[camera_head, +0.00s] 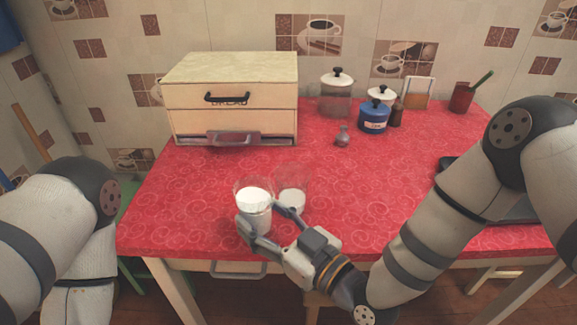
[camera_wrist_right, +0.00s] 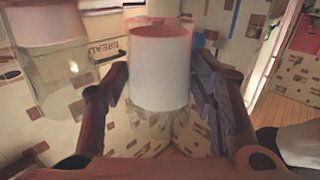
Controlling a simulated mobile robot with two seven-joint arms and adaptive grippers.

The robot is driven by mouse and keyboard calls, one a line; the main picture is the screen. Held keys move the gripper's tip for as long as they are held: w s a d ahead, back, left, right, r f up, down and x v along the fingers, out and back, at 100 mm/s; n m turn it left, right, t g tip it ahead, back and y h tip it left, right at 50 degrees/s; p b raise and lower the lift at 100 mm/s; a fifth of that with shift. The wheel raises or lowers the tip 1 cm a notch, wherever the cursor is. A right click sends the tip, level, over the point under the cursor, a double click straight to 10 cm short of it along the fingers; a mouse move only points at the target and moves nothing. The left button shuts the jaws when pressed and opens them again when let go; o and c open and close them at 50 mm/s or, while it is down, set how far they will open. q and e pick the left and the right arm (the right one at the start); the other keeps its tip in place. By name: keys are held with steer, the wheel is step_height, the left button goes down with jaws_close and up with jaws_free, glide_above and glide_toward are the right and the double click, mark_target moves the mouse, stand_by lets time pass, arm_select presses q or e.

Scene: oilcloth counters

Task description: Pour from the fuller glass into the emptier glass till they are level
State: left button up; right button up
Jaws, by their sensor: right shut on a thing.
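The fuller glass (camera_head: 256,215) holds a white liquid to near its rim and looks about upright near the front of the red table. My right gripper (camera_head: 262,214) is shut on it, with a finger on either side. I cannot tell whether its base touches the table. In the right wrist view the fuller glass (camera_wrist_right: 160,75) is between the fingers (camera_wrist_right: 160,95). The emptier glass (camera_head: 292,199) stands just behind and to the right, with white liquid only low in it. It also shows at the top left of the wrist view (camera_wrist_right: 45,22). My left gripper is out of sight.
A bread box (camera_head: 232,110) stands at the back left. Lidded jars, including a blue pot (camera_head: 373,116), a small grey shaker (camera_head: 342,136) and a red cup (camera_head: 462,97) stand at the back. The red table (camera_head: 385,180) is clear right of the glasses.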

steer(key=shift+a, duration=0.25)
steer(key=shift+s+d, duration=0.1)
steer(key=shift+d+m, duration=0.15)
steer(key=shift+m, duration=0.15)
